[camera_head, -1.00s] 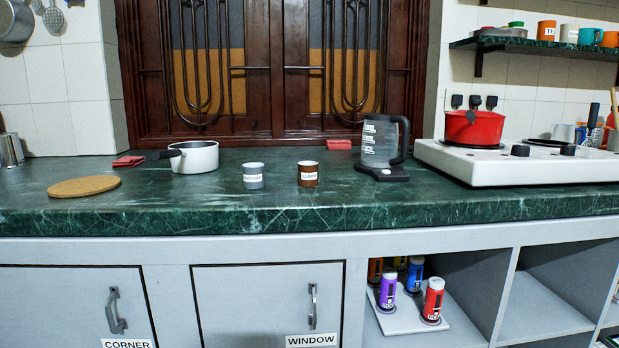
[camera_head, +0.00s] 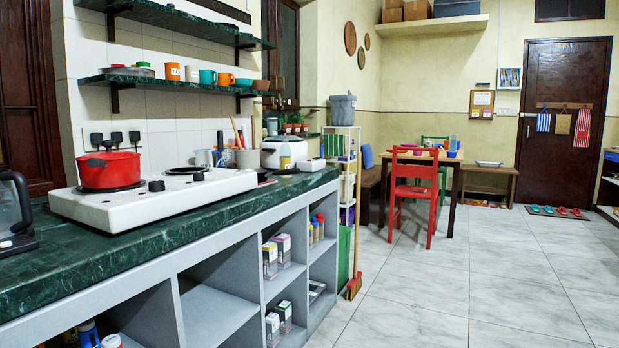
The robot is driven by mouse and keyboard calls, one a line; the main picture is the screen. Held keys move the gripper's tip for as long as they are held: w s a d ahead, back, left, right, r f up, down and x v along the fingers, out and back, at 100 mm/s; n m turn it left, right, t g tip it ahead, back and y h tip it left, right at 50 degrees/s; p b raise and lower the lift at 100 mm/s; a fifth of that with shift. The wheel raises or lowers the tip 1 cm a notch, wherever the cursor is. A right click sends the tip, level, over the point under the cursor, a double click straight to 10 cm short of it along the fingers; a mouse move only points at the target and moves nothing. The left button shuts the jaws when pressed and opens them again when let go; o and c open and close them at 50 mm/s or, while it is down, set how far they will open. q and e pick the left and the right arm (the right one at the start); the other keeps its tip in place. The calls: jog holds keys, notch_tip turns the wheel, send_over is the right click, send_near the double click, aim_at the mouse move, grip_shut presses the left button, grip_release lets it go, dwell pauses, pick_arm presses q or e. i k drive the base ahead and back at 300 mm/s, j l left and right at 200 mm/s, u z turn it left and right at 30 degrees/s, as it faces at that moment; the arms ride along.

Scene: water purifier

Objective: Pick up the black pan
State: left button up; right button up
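A small dark object (camera_head: 264,178) is at the stove's right end, too small to identify. A red pot (camera_head: 108,170) with a black handle stands on the stove's left part. Neither of my grippers is in view.
The green marble counter (camera_head: 75,255) runs along the left, with a kettle (camera_head: 14,215) at its left edge. Open grey shelves are below. A red chair (camera_head: 414,190) stands by a table at the back. The tiled floor (camera_head: 450,290) is clear in the middle and right.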

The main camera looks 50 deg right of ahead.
aim_at(262, 175)
jog(key=z, duration=1.35)
